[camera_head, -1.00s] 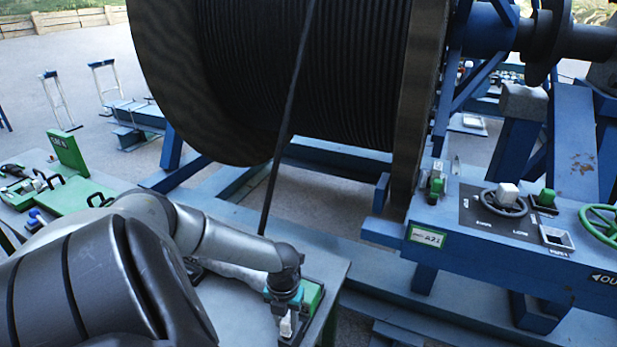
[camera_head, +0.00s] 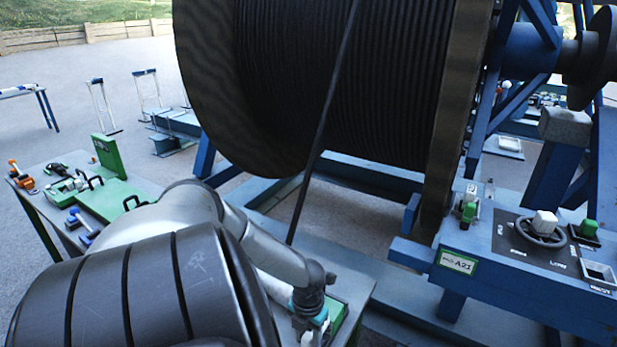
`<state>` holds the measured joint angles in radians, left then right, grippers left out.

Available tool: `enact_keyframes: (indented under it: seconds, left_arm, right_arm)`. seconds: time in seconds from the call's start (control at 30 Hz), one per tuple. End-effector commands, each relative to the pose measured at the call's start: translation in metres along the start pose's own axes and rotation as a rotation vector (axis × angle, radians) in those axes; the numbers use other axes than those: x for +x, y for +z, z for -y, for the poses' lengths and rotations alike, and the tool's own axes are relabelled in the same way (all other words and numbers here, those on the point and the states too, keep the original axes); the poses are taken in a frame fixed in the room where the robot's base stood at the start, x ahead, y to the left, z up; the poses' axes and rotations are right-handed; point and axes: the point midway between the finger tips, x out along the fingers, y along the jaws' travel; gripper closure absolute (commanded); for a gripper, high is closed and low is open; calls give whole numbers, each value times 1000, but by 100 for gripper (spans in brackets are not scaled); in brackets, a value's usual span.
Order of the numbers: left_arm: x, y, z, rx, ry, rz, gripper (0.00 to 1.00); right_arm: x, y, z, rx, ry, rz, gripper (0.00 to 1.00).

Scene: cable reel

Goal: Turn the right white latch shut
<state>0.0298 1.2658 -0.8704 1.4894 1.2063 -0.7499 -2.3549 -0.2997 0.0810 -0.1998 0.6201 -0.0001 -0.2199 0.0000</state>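My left gripper (camera_head: 309,322) points down at the lower middle of the head view, over the corner of a grey table (camera_head: 350,284). A small white part (camera_head: 306,339), which may be the white latch, shows just below it, cut close to the bottom edge. I cannot tell whether the fingers touch it or whether they are open. My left arm covers much of the table. My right gripper is out of view.
A large cable reel (camera_head: 330,90) stands behind, with a black cable hanging down. A blue control panel (camera_head: 510,265) with a white-knobbed wheel (camera_head: 541,228) is at right. A bench (camera_head: 153,190) with green fixtures and tools is at left.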

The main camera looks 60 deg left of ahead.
Motion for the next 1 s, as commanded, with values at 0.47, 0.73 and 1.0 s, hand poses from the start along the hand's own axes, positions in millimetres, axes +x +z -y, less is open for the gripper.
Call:
enact_keyframes:
  seconds: [0.47,0.73,1.0]
  left_arm:
    - [-2,0,0,-5,-1,-1,35]
    - [-37,1,-1,-2,1,2,35]
    - [-88,1,-1,-3,3,1,35]
  right_arm:
    - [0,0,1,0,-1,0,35]
    - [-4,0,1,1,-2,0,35]
    - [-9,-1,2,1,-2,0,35]
